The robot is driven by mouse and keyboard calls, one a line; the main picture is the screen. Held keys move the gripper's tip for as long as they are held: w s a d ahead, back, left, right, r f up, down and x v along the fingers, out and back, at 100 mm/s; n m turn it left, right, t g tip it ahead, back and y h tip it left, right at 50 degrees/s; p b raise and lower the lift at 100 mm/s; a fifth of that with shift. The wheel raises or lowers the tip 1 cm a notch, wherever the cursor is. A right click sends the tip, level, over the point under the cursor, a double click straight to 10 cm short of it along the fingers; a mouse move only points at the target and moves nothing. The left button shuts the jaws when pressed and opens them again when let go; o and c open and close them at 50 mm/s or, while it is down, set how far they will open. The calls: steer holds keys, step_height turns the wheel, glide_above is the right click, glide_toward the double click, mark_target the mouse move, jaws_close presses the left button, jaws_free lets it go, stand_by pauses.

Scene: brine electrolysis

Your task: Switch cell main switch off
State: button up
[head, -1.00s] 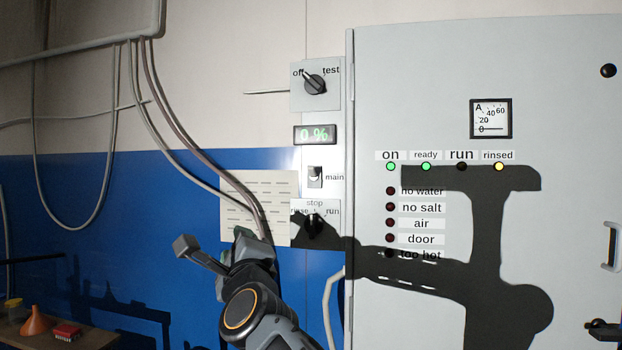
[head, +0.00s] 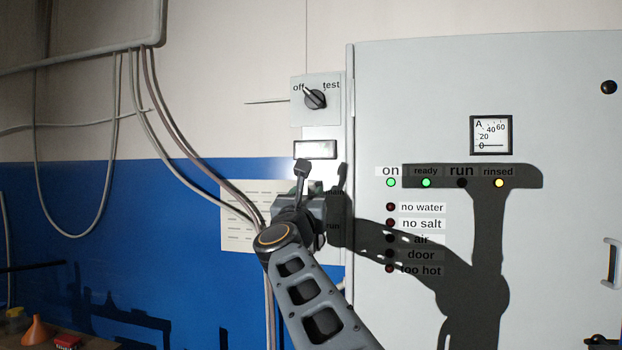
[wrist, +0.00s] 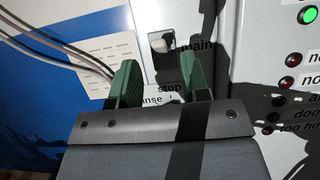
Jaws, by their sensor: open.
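I see no contact with the switch, but the depth gap is hard to tell. In the head view my gripper (head: 308,203) is in front of the narrow switch panel, left of the cabinet. The "on" lamp (head: 391,183) is green.
The off/test knob (head: 315,99) and the display (head: 315,150) are above my gripper. The rinse/stop/run knob is mostly hidden. The grey cabinet (head: 570,200) stands to the right with lamps and an ammeter (head: 491,135). Cables (head: 180,150) hang on the left wall.

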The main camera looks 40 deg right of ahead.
mark_target(312, 187)
steer(key=shift+p+x, duration=0.85)
steer(key=shift+x, duration=1.65)
steer(key=shift+c, duration=0.3)
jaws_close()
